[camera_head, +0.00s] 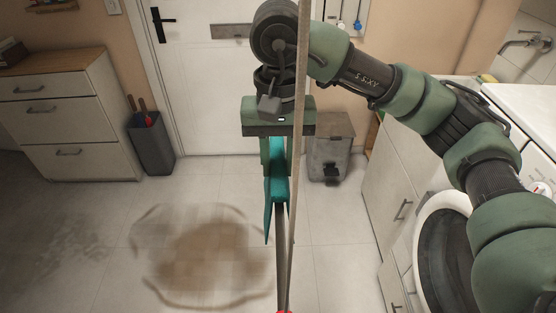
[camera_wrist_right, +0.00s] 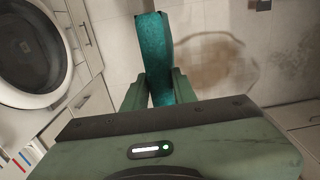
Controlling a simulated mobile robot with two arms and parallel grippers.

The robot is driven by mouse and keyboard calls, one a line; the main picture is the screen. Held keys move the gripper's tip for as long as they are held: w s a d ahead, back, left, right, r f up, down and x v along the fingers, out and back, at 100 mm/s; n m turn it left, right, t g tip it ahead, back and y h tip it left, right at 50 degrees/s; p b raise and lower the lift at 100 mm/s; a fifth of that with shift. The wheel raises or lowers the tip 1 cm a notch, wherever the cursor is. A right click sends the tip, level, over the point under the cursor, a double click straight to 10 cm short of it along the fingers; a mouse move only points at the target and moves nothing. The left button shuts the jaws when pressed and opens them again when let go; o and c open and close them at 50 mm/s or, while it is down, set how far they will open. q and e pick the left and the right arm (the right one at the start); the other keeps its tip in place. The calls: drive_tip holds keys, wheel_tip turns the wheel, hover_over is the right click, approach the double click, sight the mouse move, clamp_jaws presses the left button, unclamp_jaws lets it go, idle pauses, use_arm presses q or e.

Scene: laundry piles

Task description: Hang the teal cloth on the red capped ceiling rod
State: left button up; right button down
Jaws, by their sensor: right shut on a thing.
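The teal cloth (camera_head: 277,190) hangs as a narrow folded strip from my right gripper (camera_head: 277,165), with its lower end tapering to a point. In the right wrist view the gripper (camera_wrist_right: 158,88) has the cloth (camera_wrist_right: 153,45) between its two fingers, and the cloth reaches out past the fingertips. A long thin rod (camera_head: 297,150) runs down the head view, in front of the right gripper and close to the cloth. A red cap (camera_head: 284,311) shows at the bottom edge, where the rod converges with a darker bar (camera_head: 281,255). Contact between cloth and rod cannot be told. My left gripper is out of view.
A front-loading washing machine (camera_head: 425,225) and cabinets stand at the right. A drawer unit (camera_head: 85,160) and a dark bin (camera_head: 151,145) stand at the left. A grey pedal bin (camera_head: 330,150) is near the door (camera_head: 205,75). The tiled floor has a brown stain and open room.

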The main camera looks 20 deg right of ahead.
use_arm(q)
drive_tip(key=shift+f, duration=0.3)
use_arm(e)
drive_tip(key=shift+f, duration=0.3)
drive_tip(key=c, duration=1.1)
unclamp_jaws()
drive_tip(key=shift+o, duration=0.2)
drive_tip(key=shift+r, duration=0.1)
